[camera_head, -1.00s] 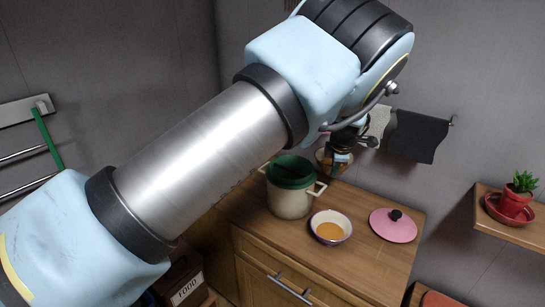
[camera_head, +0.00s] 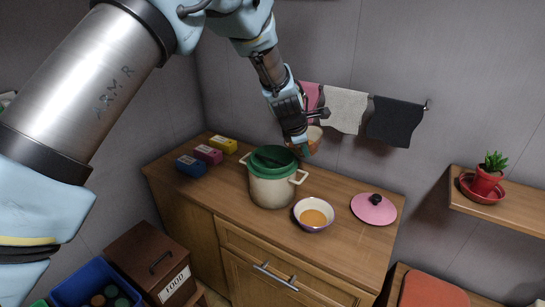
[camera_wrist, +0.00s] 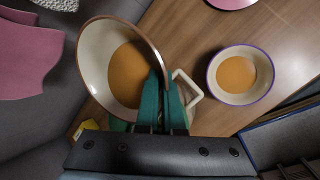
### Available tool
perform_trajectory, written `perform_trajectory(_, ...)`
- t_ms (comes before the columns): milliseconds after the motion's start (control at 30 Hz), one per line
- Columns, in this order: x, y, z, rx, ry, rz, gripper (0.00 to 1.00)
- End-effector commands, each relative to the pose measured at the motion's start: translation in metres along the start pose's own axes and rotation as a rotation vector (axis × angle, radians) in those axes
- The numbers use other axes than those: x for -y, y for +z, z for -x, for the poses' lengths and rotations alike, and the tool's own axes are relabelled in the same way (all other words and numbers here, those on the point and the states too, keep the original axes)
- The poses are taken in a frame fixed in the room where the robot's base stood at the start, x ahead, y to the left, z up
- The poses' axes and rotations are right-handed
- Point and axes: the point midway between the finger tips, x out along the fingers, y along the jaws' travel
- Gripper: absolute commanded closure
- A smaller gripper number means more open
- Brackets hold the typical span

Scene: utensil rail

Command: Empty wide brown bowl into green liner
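My gripper (camera_head: 300,138) is shut on the rim of the wide brown bowl (camera_head: 314,143), which is in the air behind and right of the pot. In the wrist view the bowl (camera_wrist: 92,65) has a brown rim and cream inside and holds an orange-brown filling. The teal fingers of my gripper (camera_wrist: 163,100) pinch its near right rim. The green liner (camera_head: 273,158) sits in the mouth of a cream pot (camera_head: 270,190) with two handles. In the wrist view, the bowl and gripper hide most of the pot.
A cream bowl with a purple-blue rim (camera_head: 314,227) and similar filling stands right of the pot. A pink lid (camera_head: 373,210) lies farther right. Blue, pink and yellow boxes (camera_head: 207,154) are left of the pot. Towels (camera_head: 344,108) hang from the wall rail behind.

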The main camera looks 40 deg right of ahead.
Motion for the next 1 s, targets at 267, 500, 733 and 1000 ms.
perform_trajectory(267,-0.007,-0.007,0.012,0.074,0.01,0.04,1.0)
perform_trajectory(500,-0.009,-0.013,0.019,0.151,0.015,0.074,1.0)
perform_trajectory(733,-0.011,-0.021,0.024,0.229,0.02,0.11,1.0)
perform_trajectory(1000,-0.009,-0.033,0.022,0.335,0.03,0.158,1.0)
